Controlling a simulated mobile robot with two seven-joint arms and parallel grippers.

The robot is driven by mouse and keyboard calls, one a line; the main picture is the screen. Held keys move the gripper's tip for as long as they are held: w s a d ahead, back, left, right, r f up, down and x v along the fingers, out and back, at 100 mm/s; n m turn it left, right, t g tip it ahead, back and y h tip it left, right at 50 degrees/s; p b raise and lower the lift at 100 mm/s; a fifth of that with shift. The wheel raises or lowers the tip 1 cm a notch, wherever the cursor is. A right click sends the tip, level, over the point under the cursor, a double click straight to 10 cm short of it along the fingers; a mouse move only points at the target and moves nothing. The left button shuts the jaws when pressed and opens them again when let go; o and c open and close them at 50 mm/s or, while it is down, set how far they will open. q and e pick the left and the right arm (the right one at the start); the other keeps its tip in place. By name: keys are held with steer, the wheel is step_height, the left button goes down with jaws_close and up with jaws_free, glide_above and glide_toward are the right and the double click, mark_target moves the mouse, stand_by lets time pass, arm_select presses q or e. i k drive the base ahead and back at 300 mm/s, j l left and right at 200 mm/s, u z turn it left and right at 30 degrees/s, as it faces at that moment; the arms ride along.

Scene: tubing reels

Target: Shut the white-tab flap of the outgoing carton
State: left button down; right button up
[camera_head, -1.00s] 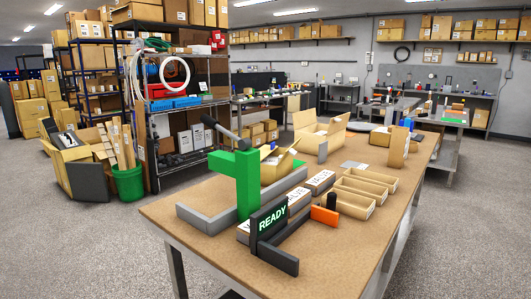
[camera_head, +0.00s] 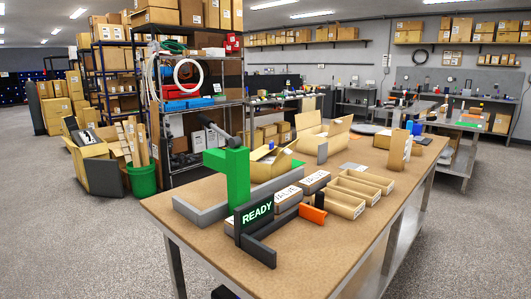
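Two open cardboard cartons stand on the wooden-topped table (camera_head: 200,232). The nearer carton (camera_head: 262,172) is behind the green stand, with flaps raised and something small and blue inside. The farther carton (camera_head: 296,143) is toward the back, with its flaps spread open and a dark grey tab on its front. I cannot make out a white tab on either, so I cannot tell which is the outgoing carton. The green stand hides part of the nearer one. Neither of my grippers is in view.
Bare tabletop shows at the near right.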

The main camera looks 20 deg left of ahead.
mark_target(287, 150)
steer(key=l+u, duration=0.4)
steer(key=k+l+u, duration=0.15)
steer(key=l+u, duration=0.4)
steer(key=u, duration=0.2)
steer(key=l+u, duration=0.15)
steer(key=u, duration=0.15)
steer(key=l+u, duration=0.15)
steer(key=u, duration=0.2)
steer(key=l+u, duration=0.25)
steer(key=l, duration=0.15)
steer(key=l+u, duration=0.3)
steer(key=k+l+u, duration=0.1)
steer(key=l, duration=0.3)
steer(key=k+l, duration=0.1)
steer(key=l, duration=0.25)
steer(key=k+l+u, duration=0.15)
steer(key=l, duration=0.25)
steer(key=k+l+u, duration=0.1)
steer(key=l, duration=0.25)
